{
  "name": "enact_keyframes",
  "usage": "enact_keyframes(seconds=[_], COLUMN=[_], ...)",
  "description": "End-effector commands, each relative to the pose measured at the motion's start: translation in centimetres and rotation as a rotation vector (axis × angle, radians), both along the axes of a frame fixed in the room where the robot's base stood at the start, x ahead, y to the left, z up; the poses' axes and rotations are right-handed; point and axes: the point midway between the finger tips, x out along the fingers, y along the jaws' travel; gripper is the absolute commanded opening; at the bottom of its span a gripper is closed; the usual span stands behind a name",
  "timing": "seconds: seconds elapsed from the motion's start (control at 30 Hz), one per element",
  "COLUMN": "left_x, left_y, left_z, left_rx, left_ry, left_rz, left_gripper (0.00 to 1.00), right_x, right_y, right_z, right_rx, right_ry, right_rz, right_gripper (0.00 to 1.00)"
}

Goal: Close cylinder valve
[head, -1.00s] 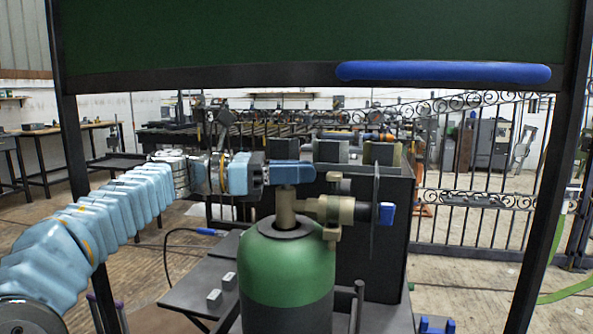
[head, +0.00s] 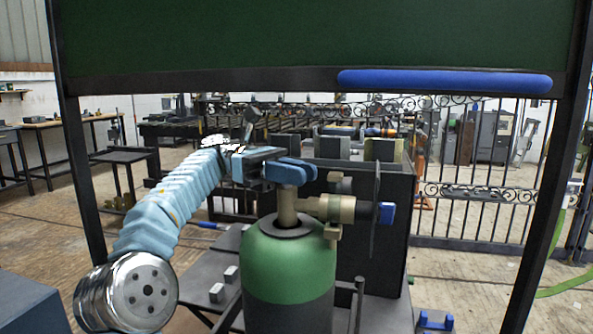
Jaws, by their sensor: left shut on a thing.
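A green and dark grey gas cylinder (head: 290,265) stands upright in front of me. Its tan valve (head: 288,212) rises from the top, with a side fitting (head: 336,208) pointing right. A blue valve handle (head: 295,174) sits on top of the valve. My left gripper (head: 272,167) reaches in from the left and is shut on the blue handle. The fingertips are small and dark, so the exact contact is hard to see. My right gripper is not in view.
A dark panel (head: 372,245) stands just behind the cylinder. A green screen (head: 300,35) with a blue bar (head: 445,81) hangs above in a dark frame. Small grey blocks (head: 217,292) lie on the cart surface at left. A wrought iron gate (head: 480,190) stands behind.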

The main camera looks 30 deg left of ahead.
Motion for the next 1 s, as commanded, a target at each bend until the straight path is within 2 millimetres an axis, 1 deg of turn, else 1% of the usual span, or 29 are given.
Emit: enact_keyframes(seconds=[0.3,0.8,0.83,0.93,1.0], left_x=[-0.09,-0.12,-0.12,-0.12,-0.12], left_y=[0.06,-0.02,-0.02,-0.02,-0.02], left_z=[0.07,0.06,0.06,0.05,0.04], left_rx=[-0.002,0.0,0.0,0.0,0.0], left_ry=[-0.001,0.0,0.0,0.0,0.0], left_rz=[-0.066,-0.076,-0.076,-0.077,-0.077], left_gripper=[0.0,0.0,0.24,0.39,0.4], right_x=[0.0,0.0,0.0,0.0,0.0], right_y=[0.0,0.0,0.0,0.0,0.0], right_z=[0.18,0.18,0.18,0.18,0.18], right_rx=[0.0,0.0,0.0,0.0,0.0], right_ry=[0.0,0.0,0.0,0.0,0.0], right_rz=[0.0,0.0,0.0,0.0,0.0], right_gripper=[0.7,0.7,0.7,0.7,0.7])
